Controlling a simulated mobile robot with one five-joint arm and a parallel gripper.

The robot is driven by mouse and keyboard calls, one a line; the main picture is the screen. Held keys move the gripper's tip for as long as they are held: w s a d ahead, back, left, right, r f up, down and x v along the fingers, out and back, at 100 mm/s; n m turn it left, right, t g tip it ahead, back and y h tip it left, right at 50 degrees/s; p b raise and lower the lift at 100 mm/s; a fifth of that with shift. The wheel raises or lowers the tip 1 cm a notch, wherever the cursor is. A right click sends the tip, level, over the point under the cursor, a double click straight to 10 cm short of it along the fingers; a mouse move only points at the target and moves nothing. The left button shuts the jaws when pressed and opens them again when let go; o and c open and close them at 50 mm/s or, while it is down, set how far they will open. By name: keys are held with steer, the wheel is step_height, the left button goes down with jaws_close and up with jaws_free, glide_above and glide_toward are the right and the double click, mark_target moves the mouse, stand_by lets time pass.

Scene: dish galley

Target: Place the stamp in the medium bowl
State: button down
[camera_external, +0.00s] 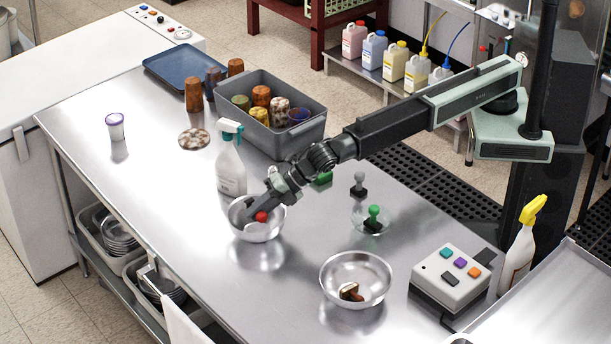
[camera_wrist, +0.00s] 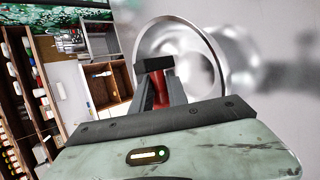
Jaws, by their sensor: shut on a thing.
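My gripper (camera_external: 262,206) is shut on a stamp with a red knob (camera_external: 261,217), low over the inside of a steel bowl (camera_external: 244,233), left of centre. By size this looks like the medium bowl. In the wrist view the red handle (camera_wrist: 158,88) is between the fingers, and the bowl's rim (camera_wrist: 212,50) curves behind them. Whether the stamp touches the bowl is unclear. A larger steel bowl (camera_external: 378,289) at the front holds a brown stamp (camera_external: 350,292). A small shallow bowl (camera_external: 358,222) holds a green-handled stamp (camera_external: 374,214).
A white spray bottle (camera_external: 231,167) stands close behind the bowl. A grey bin (camera_external: 292,139) of cups is further back. A grey stamp (camera_external: 359,184) stands right of my arm. A button box (camera_external: 452,277) is at front right. The table's left front is clear.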

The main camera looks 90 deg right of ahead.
steer(key=c, duration=1.2)
jaws_free()
steer(key=shift+r, duration=0.1)
step_height(320, 180, up, 7)
steer(key=p, duration=0.7)
steer(key=shift+r, duration=0.15)
steer(key=shift+f, duration=0.2)
